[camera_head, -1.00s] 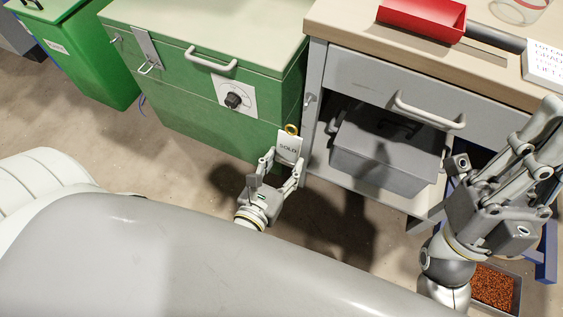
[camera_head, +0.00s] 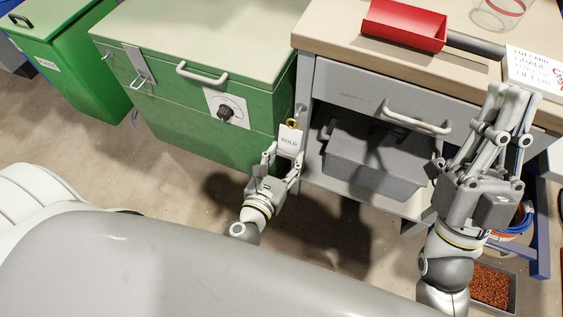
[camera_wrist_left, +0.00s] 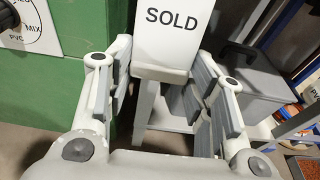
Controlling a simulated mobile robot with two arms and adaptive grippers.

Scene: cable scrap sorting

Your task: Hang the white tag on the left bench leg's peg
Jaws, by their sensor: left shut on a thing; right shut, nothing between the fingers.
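The white tag (camera_head: 289,141) reads SOLD and has a yellow ring (camera_head: 291,123) at its top. My left gripper (camera_head: 284,161) is shut on the tag's lower part and holds it upright in front of the bench's left leg (camera_head: 304,88). The tag also shows large in the left wrist view (camera_wrist_left: 174,32), between the fingers, its top cut off. A small light peg (camera_head: 300,108) shows on the leg close to the ring; I cannot tell whether they touch. My right gripper (camera_head: 508,100) is shut and empty, in front of the bench's right part.
A green cabinet (camera_head: 190,110) with a dial stands left of the leg. A grey bin (camera_head: 375,165) sits on the bench's lower shelf under a drawer (camera_head: 385,95). A red scoop (camera_head: 405,25) and a sign (camera_head: 535,70) lie on the bench top. A tray of copper bits (camera_head: 490,287) is on the floor.

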